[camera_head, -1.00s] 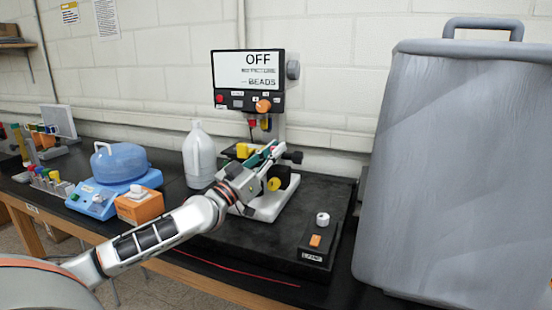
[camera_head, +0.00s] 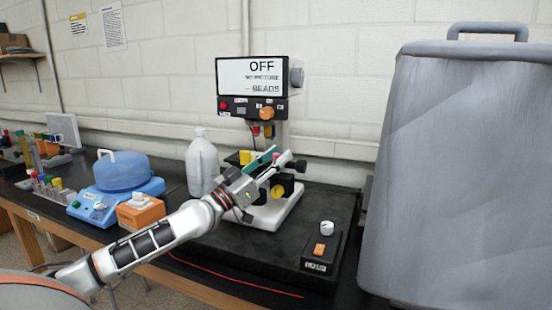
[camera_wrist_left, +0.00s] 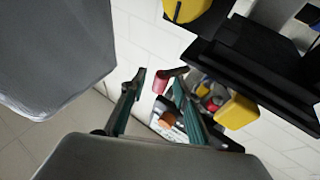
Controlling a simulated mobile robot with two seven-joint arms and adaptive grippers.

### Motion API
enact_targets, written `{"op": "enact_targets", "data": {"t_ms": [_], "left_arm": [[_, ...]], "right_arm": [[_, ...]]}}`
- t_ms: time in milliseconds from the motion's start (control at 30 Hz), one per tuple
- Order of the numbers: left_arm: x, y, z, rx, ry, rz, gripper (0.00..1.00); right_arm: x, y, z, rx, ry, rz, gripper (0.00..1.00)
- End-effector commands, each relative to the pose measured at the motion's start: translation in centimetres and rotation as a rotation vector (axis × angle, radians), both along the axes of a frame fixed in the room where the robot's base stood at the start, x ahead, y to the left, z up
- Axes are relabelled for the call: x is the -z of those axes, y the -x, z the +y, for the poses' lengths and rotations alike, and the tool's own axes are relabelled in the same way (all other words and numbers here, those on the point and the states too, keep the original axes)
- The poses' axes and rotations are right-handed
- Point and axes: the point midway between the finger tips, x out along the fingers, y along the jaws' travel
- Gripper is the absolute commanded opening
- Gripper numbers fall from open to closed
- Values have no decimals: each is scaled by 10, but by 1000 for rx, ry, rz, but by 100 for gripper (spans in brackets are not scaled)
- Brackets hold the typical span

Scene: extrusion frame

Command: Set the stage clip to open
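The instrument (camera_head: 271,208) stands on a black base, with a white foot, a black stage area and yellow parts. My left gripper (camera_head: 276,160) is at its stage, fingers pointing up and to the right. In the left wrist view my left gripper (camera_wrist_left: 158,84) is open, its two teal-padded fingers apart. A small reddish piece (camera_wrist_left: 168,78) shows between the fingertips, closer to the right finger; I cannot tell whether it touches or is the stage clip. A yellow block (camera_wrist_left: 236,111) on the dark stage (camera_wrist_left: 245,68) is right of the fingers. I cannot make out the clip's setting.
A screen reading OFF (camera_head: 252,76) rises behind the stage. A white bottle (camera_head: 202,163) stands left of it, a laser box (camera_head: 319,252) to the front right. A large grey covered case (camera_head: 455,170) fills the right side. A blue device (camera_head: 118,190) stands left.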

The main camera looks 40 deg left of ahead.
Motion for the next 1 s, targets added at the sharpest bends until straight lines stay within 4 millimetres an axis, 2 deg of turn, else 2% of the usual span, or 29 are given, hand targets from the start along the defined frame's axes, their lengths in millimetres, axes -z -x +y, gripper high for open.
{"op": "enact_targets", "data": {"t_ms": [300,467,1000], "left_arm": [[1,1,0,0,0,0,30],[5,8,2,0,0,1,30],[28,61,15,-1,1,3,30]], "right_arm": [[4,3,-3,-2,7,8,40],[3,2,-2,-2,5,6,40],[2,1,-1,-1,3,5,40]]}}
